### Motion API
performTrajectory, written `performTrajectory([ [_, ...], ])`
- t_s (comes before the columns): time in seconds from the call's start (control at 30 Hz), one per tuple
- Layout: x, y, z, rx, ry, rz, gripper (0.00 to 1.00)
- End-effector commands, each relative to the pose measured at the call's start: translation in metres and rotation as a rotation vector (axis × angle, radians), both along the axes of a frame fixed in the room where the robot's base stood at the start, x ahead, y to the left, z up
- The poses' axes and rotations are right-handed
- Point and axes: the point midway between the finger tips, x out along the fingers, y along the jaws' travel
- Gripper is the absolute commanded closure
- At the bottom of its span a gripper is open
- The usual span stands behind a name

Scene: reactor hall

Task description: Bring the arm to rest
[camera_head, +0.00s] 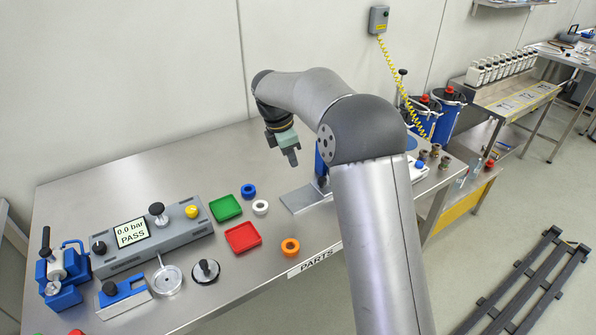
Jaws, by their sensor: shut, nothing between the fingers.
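My arm rises from the lower right of the head view, bends at the elbow and reaches left over the steel table (150,185). My gripper (292,161) hangs at the end of it, pointing down, with its fingers shut and empty. It is above the table, apart from the objects there. A grey plate with a blue upright (300,199) stands just below and to the right of it, partly hidden behind my arm.
Green (226,208) and red (243,237) trays and blue (248,190), white (260,207) and orange (290,246) rings lie left of my arm. A test unit (131,233) reads "0.0 bar PASS". Blue canisters (444,118) stand behind right. The table's back left is clear.

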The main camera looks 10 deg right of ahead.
Motion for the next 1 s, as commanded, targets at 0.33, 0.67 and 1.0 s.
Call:
performTrajectory([
  [0.33,-0.044,-0.009,0.032,0.024,-0.045,-0.191,1.0],
  [0.67,-0.244,-0.055,0.029,0.161,-0.181,-1.075,1.0],
  [1.0,-0.372,-0.065,-0.021,0.252,-0.209,-1.682,1.0],
])
